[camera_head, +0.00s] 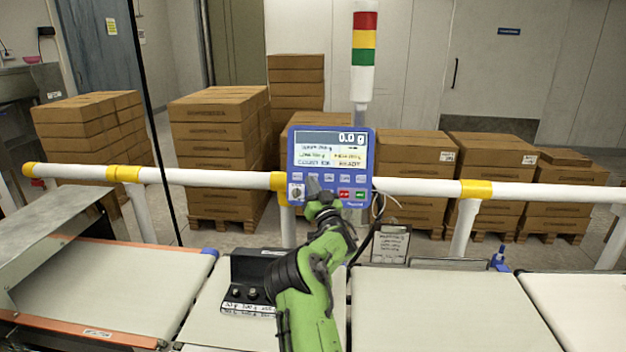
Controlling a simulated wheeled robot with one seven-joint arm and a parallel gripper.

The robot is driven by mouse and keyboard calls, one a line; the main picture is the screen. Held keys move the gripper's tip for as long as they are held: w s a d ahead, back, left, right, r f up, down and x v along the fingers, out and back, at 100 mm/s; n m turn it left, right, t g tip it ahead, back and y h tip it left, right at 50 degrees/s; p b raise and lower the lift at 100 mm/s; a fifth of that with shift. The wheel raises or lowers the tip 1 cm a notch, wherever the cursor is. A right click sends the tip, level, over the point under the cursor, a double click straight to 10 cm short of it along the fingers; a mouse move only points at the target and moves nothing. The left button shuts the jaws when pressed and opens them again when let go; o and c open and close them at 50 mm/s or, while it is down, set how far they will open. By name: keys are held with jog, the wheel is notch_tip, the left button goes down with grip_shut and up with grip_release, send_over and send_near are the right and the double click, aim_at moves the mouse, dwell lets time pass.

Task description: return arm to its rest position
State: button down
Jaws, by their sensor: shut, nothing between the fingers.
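My green and black arm reaches up from the bottom middle of the head view. My gripper (314,187) is at its far end, shut and empty, in front of the lower part of the blue control panel (330,165). The panel has a lit display reading 0.0 g and several buttons, including a red one and a green one. The fingers cover part of the button area. I cannot tell whether the fingertips touch the panel.
A white rail (408,187) with yellow joints crosses behind the belts. A black box with knobs (248,278) stands left of my arm on the middle belt section. Belts (440,305) lie on both sides. A light tower (363,55) rises behind the panel. Stacked cartons (215,130) stand beyond the rail.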

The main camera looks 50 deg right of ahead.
dwell(0.8)
jog(key=s+a+r+m+g+h, duration=0.2)
jog(key=a+r+m+g, duration=0.25)
jog(key=a+r, duration=0.2)
jog(key=s+a+f+n+g+y, duration=0.1)
jog(key=s+a+g+y, duration=0.2)
jog(key=a, duration=0.7)
jog(key=s+a+n+g+y, duration=0.15)
jog(key=s+a+y, duration=0.3)
jog(key=a, duration=0.45)
jog(key=s+a+f+n+g+y, duration=0.2)
jog(key=s+a+f+n+g, duration=0.1)
jog(key=s+a, duration=0.6)
jog(key=s+a+f+n+g+y, duration=0.2)
jog(key=s+a+f+n, duration=0.3)
jog(key=s+a, duration=0.5)
jog(key=s+f, duration=0.1)
jog(key=s, duration=0.5)
jog(key=shift+s+a+f+g, duration=0.2)
jog(key=shift+s+a+g, duration=0.1)
jog(key=shift+g, duration=0.1)
jog(key=shift+w, duration=0.1)
